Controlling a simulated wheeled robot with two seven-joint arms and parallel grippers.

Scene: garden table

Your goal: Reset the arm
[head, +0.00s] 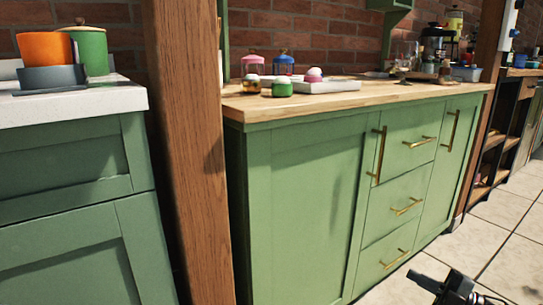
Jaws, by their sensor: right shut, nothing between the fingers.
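My right gripper (440,286) shows at the bottom right edge of the head view, dark and partly cut off by the frame. It is shut and empty, low over the tiled floor in front of the green drawers. It appears apart from the cabinet. My left gripper and arm are not in view.
A green cabinet (305,200) with brass handles carries a wooden worktop (330,100) with small jars and a white tray (325,87). A wooden post (188,150) stands left of it. Tiled floor (515,225) is clear at right.

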